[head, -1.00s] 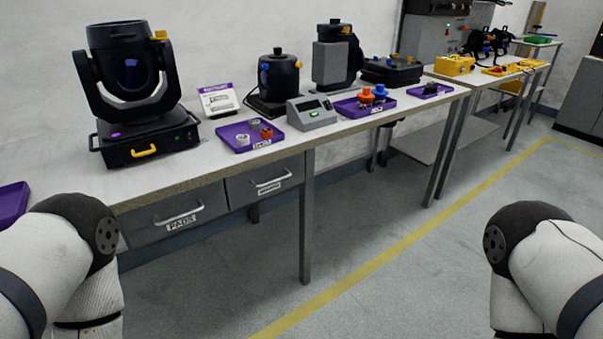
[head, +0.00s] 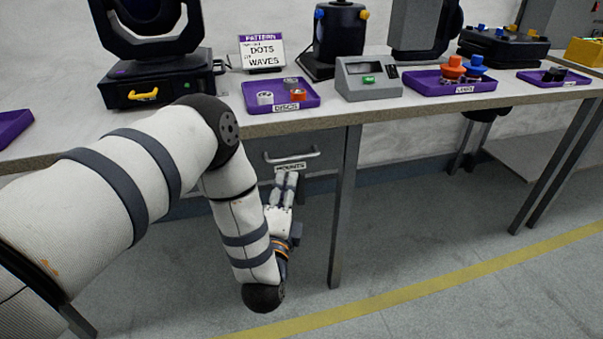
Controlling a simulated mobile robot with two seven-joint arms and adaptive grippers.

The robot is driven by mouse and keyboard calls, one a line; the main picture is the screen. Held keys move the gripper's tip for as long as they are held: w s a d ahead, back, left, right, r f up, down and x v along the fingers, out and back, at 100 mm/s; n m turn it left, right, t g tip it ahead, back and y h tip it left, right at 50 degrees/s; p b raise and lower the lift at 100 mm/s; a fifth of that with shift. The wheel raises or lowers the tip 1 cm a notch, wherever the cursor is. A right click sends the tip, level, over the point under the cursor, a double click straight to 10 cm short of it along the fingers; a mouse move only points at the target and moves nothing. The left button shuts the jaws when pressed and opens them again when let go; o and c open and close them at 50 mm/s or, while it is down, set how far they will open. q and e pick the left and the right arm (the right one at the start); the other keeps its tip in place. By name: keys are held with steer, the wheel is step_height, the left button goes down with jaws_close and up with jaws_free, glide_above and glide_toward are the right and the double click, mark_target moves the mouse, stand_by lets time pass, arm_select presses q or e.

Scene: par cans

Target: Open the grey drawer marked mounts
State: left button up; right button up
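The grey drawer marked MOUNTS (head: 324,141) is under the front edge of the bench, left of a table leg. Its front looks closed, flush under the top. Its pale bar handle (head: 292,157) runs across the front, with the MOUNTS label (head: 290,167) just below. My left gripper (head: 285,177) is in front of the drawer, its fingers pointing up toward the label, just below the handle. The fingers look close together, and I cannot tell whether they are open. I see nothing held and no grip on the handle. My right gripper is out of view.
On the bench top are a purple discs tray (head: 250,98), a grey box with a screen (head: 368,80) and a purple tray (head: 421,87) with orange and blue knobs. A table leg (head: 345,210) stands right of my gripper. Floor to the right is clear.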

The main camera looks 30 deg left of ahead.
mark_target(293, 158)
arm_select(q)
steer(key=x, duration=0.2)
steer(key=b+x, duration=0.1)
steer(key=x, duration=0.2)
steer(key=r+x, duration=0.1)
steer(key=x, duration=0.2)
steer(key=shift+w+d, duration=0.1)
steer(key=shift+d, duration=0.15)
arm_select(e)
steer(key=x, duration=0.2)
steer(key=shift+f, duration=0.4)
arm_select(q)
steer(key=shift+c, duration=0.3)
jaws_close()
